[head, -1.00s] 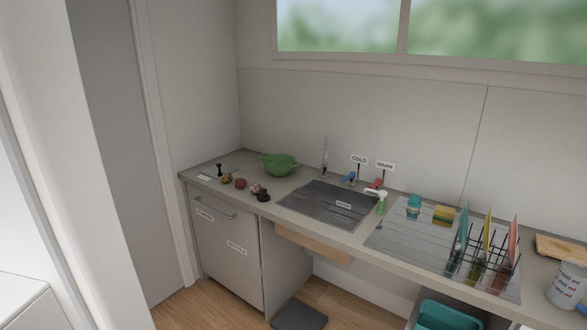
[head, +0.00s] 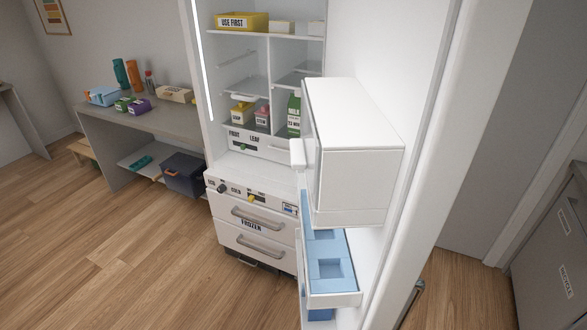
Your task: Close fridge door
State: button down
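The fridge (head: 262,155) stands open in the middle of the head view. Its shelves and several food packages show inside, above drawers with a "FROZEN" label. The fridge door (head: 425,130) is swung wide open toward me on the right. Its inner side carries a large white box-like compartment (head: 352,150) and a lower bin with blue trays (head: 328,262). The door's outer face and any handle on it are mostly hidden. My gripper is not in the picture.
Left of the fridge stands a grey table (head: 135,124) with bottles and small boxes, and a dark blue crate (head: 184,173) beneath. A counter cabinet (head: 552,240) is at the far right. The wooden floor (head: 130,255) at front left is clear.

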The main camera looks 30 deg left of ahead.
aim_at(405, 100)
jog(key=i+l+u, duration=0.15)
jog(key=u, duration=0.25)
jog(key=i+l+u, duration=0.2)
jog(key=u, duration=0.2)
jog(key=i+l+u, duration=0.1)
jog(key=l+u, duration=0.3)
jog(key=i+l+u, duration=0.1)
jog(key=u, duration=0.35)
jog(key=l+u, duration=0.4)
